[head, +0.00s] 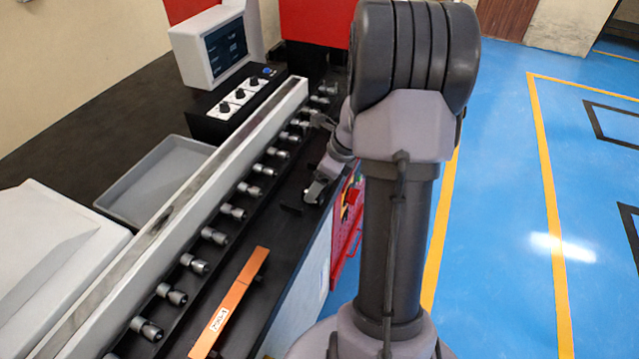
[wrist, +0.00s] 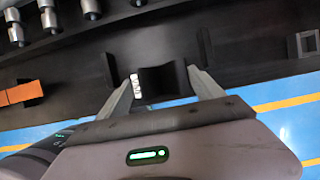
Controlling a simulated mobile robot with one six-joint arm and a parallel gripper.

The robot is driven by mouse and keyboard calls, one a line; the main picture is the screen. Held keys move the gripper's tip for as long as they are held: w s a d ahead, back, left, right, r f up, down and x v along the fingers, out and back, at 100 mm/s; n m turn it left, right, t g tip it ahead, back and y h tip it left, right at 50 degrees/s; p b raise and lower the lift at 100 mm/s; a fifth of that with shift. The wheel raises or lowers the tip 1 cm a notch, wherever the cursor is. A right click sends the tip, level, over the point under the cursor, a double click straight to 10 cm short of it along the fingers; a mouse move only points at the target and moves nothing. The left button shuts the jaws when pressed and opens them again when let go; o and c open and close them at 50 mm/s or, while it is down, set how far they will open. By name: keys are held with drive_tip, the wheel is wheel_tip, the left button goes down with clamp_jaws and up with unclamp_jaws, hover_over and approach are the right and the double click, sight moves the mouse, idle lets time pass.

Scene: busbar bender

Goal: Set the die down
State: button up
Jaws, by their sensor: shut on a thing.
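The die (wrist: 162,82) is a dark block with a curved face and a white label on its left side. It sits between the two grey fingers of my gripper (wrist: 163,76) in the wrist view, and the fingers are shut on it. The black bench surface (wrist: 165,38) lies beyond and below it. I cannot tell whether the die touches the bench. In the head view my gripper (head: 310,193) is over the right side of the black bench, partly hidden by my arm. The die cannot be made out clearly there.
Two small black uprights (wrist: 109,72) (wrist: 203,46) flank the die. An orange bar (head: 232,303) with a white label lies nearer on the bench. Several grey rollers (head: 212,235) line the long rail. A grey tray (head: 157,180) and a monitor (head: 212,50) stand left.

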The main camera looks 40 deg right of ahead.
drive_tip(key=shift+r, duration=0.15)
drive_tip(key=o, duration=2.1)
drive_tip(key=shift+f, duration=0.2)
